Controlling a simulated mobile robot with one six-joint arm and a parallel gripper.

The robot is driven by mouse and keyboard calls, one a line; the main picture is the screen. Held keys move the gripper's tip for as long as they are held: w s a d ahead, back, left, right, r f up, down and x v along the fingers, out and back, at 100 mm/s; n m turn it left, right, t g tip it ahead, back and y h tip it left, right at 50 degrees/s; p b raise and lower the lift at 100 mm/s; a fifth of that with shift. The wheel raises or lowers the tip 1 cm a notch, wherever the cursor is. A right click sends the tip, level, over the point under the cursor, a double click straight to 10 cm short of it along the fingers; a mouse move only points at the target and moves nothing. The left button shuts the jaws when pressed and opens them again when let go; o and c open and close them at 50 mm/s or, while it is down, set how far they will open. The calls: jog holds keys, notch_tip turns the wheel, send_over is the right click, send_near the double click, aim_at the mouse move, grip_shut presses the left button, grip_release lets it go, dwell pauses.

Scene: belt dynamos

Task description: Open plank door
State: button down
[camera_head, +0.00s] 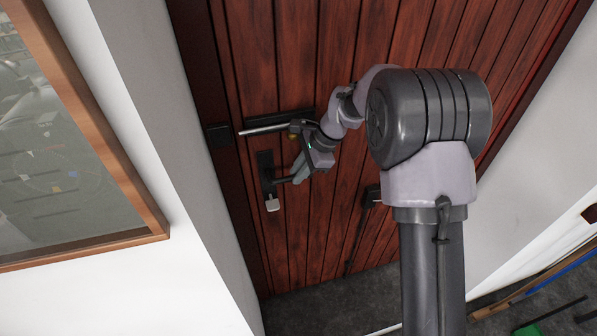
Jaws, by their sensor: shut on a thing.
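The plank door (300,60) is made of dark red-brown vertical boards. It looks shut against its frame at the left. Near its left edge is a black handle plate (265,166) with a dark lever (283,180) and a small silver piece (272,204) at its lower end. Above it, a silver bolt bar (264,129) runs level toward a black block (219,136) on the left. My gripper (300,172) is at the lever's right end, its fingers seemingly shut on it. The fingers partly hide the grip. My arm hides part of the door's right side.
A dark upright rod (357,232) with a black fitting (371,197) is on the lower door. A wood-framed glass panel (60,140) hangs on the white wall at left. Dark floor (320,305) is clear below the door. Long items and something green (528,330) lie at lower right.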

jog(key=shift+w+d+f+g+y+b, duration=0.1)
jog(key=shift+d+f+g+y+b, duration=0.1)
jog(key=shift+f+y+b, duration=0.75)
jog(key=shift+d+f+g+y+b, duration=0.15)
jog(key=shift+f+y+b, duration=0.4)
jog(key=shift+b, duration=0.65)
jog(key=shift+a+f+m+g+y+b, duration=0.25)
jog(key=shift+f+y+b, duration=0.35)
jog(key=shift+y+b, duration=0.4)
jog(key=shift+a+f+m+g+y+b, duration=0.1)
jog(key=shift+f+m+g+y+b, duration=0.1)
jog(key=shift+f+y+b, duration=0.6)
jog(key=shift+r+y, duration=0.25)
jog(key=shift+y, duration=0.15)
jog(key=shift+s, duration=0.2)
jog(key=s+d+n+g+p, duration=0.1)
jog(key=s+d+p, duration=0.1)
jog(key=s+d, duration=0.4)
jog(key=s+d+n+g+h+p, duration=0.1)
jog(key=s+d, duration=0.5)
jog(key=s, duration=0.7)
jog(key=s+d+n+g+p, duration=0.2)
jog(key=s+d+n+g, duration=0.1)
jog(key=s+d, duration=0.4)
jog(key=s, duration=0.3)
jog(key=shift+h+p, duration=0.3)
jog(key=shift+p, duration=0.1)
